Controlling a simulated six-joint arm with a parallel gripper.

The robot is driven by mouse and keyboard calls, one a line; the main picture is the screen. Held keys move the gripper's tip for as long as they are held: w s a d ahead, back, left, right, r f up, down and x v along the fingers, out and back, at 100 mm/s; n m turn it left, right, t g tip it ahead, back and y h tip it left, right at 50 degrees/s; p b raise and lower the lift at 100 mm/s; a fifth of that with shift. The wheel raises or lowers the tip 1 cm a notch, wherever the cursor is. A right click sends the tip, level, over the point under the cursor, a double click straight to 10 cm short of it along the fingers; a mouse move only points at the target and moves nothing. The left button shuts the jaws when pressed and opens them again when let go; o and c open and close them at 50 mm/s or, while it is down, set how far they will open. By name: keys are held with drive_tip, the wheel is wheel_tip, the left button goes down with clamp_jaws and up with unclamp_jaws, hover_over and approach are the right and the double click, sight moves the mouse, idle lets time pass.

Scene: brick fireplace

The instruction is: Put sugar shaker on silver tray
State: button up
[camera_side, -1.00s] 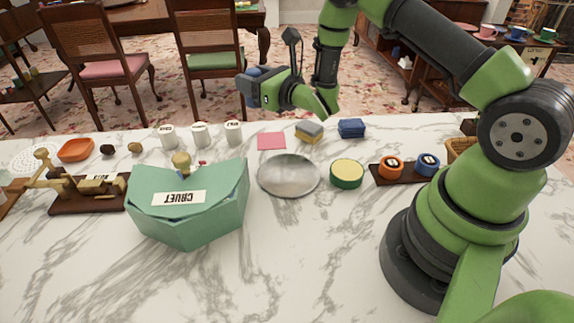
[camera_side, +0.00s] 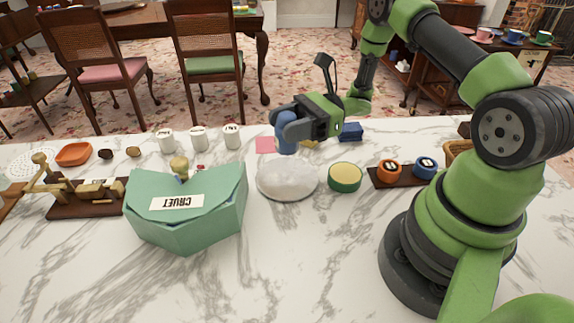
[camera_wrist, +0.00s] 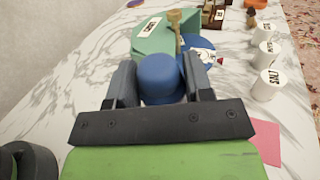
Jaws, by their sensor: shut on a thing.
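The blue sugar shaker (camera_side: 287,146) is between my gripper's fingers (camera_side: 288,127). In the wrist view the rounded blue top of the shaker (camera_wrist: 160,78) sits between the two grey fingers (camera_wrist: 160,85), which are shut on it. The round silver tray (camera_side: 287,182) lies flat on the marble counter. In the side view the shaker's lower end shows at the tray's back edge; I cannot tell whether it touches the tray. The tray is hidden in the wrist view. Most of the shaker's side is covered by the fingers.
A green CRUET box (camera_side: 190,225) stands left of the tray; a green-and-cream round tin (camera_side: 345,177) is close on its right. White canisters (camera_side: 198,139) stand behind at left, a pink square (camera_side: 264,145) behind the tray. Front counter is clear.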

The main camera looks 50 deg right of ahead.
wheel_tip(320, 180, down, 8)
drive_tip(key=shift+r, duration=0.25)
drive_tip(key=shift+f, duration=0.1)
drive_tip(key=o, duration=1.1)
drive_tip(key=shift+c, duration=0.2)
